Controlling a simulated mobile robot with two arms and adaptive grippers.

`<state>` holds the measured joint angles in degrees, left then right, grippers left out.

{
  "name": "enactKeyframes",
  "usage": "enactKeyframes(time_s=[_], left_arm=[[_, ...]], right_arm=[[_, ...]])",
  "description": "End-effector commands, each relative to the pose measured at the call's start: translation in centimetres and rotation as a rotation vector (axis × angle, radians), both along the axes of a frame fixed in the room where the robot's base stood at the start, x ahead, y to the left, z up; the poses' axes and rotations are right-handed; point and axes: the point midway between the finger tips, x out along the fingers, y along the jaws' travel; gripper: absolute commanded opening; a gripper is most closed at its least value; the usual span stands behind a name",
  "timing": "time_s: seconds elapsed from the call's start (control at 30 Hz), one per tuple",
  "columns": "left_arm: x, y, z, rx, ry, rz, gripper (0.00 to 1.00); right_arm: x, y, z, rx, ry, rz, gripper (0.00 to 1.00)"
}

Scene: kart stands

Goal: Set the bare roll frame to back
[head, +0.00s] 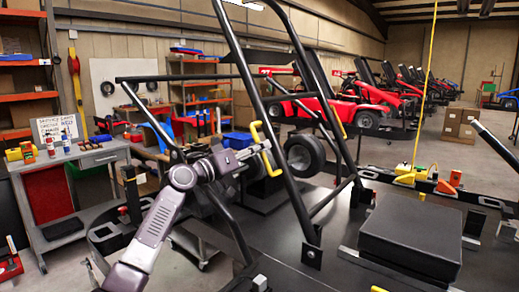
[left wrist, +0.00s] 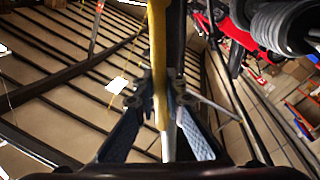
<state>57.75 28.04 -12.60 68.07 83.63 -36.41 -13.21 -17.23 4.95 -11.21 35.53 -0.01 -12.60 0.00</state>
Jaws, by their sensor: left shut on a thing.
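The roll frame (head: 287,153) is a bare structure of black tubes standing on a dark stand in the head view. It leans, its upper part running out of the top of the picture. A yellow handle (head: 268,162) is on its near tube, and another yellow handle (head: 337,123) is on the far tube. My left gripper (head: 257,158) is shut on the near yellow handle. In the left wrist view, the yellow handle (left wrist: 157,50) runs between the two fingers of my left gripper (left wrist: 162,98). My right gripper is not in view.
A black seat pad (head: 410,235) lies on the dark platform at the right. A grey workbench (head: 97,157) with bottles and a sign stands at the left. Red karts (head: 345,100) stand behind. A yellow hanging cable (head: 427,85) drops at the right.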

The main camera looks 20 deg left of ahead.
Motion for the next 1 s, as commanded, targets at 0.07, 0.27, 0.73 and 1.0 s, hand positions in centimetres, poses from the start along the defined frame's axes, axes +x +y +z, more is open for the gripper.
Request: enactKeyframes(time_s=[0.07,0.27,0.73,1.0], left_arm=[[0.0,0.2,0.0,-0.005,0.000,0.004,0.00],[0.1,0.3,-0.1,-0.003,0.002,0.005,0.23],[-0.6,0.7,-0.5,0.001,0.005,0.005,0.28],[-4.4,2.8,-1.1,0.003,0.006,0.006,0.28]], right_arm=[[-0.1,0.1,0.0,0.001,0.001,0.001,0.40],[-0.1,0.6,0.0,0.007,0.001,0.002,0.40],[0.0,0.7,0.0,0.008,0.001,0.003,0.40],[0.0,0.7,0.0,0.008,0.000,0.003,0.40]])
